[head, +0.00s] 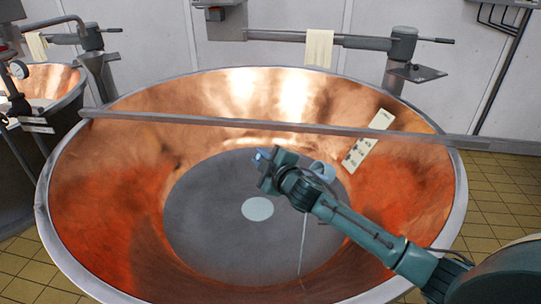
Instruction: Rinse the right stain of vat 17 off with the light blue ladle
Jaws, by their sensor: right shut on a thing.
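The large copper vat (250,85) fills the middle of the head view; no number is readable on it. My right gripper (268,172) is over the inside of the vat and shut on the light blue ladle (322,170). My gripper and wrist hide much of the ladle; light blue parts show on both sides. A thin pale line runs down below it towards the vat's lower wall; I cannot tell whether it is liquid. Orange-red areas show on the left and right inner walls; I cannot tell which are stains or reflections. My left gripper is not in view.
A metal bar (220,121) lies across the vat from rim to rim. A cream strip with dark marks (381,120) is at the right inner wall. A pale disc (258,209) shows on the grey bottom. Another vat (60,110) stands left. Tiled floor is clear at right.

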